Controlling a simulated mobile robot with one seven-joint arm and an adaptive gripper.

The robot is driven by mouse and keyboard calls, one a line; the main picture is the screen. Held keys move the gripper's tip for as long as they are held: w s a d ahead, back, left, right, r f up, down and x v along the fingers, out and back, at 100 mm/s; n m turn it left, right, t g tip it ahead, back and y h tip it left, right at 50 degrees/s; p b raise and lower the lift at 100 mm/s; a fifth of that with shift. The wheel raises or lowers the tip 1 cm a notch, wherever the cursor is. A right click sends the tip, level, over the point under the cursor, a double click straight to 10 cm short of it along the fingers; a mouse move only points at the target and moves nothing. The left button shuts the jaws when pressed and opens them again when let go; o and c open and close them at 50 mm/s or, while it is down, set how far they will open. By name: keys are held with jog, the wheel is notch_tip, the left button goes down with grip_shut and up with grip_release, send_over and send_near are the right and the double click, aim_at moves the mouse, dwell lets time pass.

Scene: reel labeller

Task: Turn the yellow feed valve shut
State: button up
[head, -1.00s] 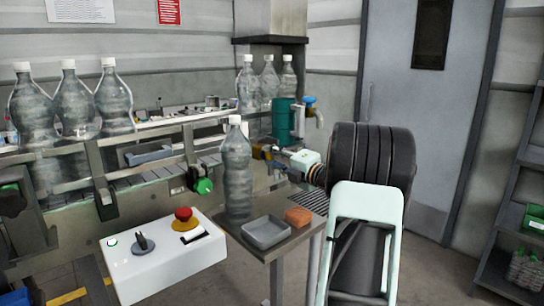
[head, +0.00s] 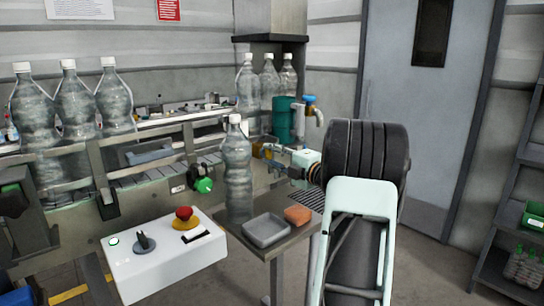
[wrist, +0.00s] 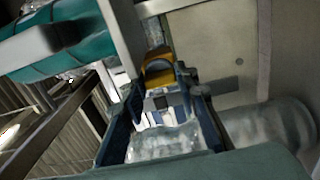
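The yellow feed valve (head: 257,151) is small and partly hidden behind my gripper and a bottle in the head view. In the wrist view the yellow valve handle (wrist: 157,73) stands ahead, at the fingertips. My gripper (wrist: 160,88) has its dark blue fingers apart, one on each side of the line to the handle. I cannot tell whether either finger touches it.
A teal cylinder (head: 283,120) and a blue-handled tap (head: 309,101) stand close behind my gripper. A small table (head: 285,243) holds the bottle, a grey tray (head: 266,231) and an orange block (head: 297,215). A white control box (head: 165,262) is at the front left.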

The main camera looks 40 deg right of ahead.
jog(key=o, duration=0.4)
jog(key=shift+s, duration=0.1)
jog(key=s, duration=0.8)
jog(key=s+d, duration=0.1)
jog(key=s, duration=0.3)
jog(key=shift+w, duration=0.15)
